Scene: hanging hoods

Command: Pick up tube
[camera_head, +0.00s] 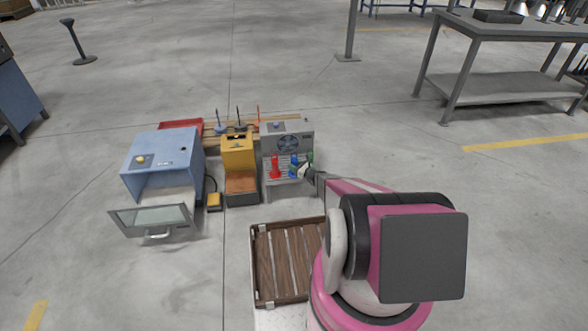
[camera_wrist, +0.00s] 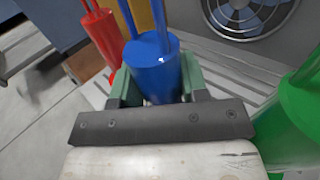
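In the wrist view a blue tube (camera_wrist: 153,68) with a thin stem stands between the two green fingers of my gripper (camera_wrist: 158,82). The fingers sit close on either side of it; whether they press on it I cannot tell. A red tube (camera_wrist: 101,38) stands to its left and a large green tube (camera_wrist: 290,125) to the right, both outside the fingers. In the head view the red tube (camera_head: 275,168) stands on the grey fan unit (camera_head: 298,128), with blue and green ones beside it. My gripper (camera_head: 309,173) is at their right, its fingertips partly hidden.
A yellow machine (camera_head: 239,155) and a blue box with an open glass door (camera_head: 150,218) stand left of the fan unit. A wooden slatted crate (camera_head: 262,265) lies in front. The fan unit's upright panel (camera_wrist: 230,55) is close behind the tubes.

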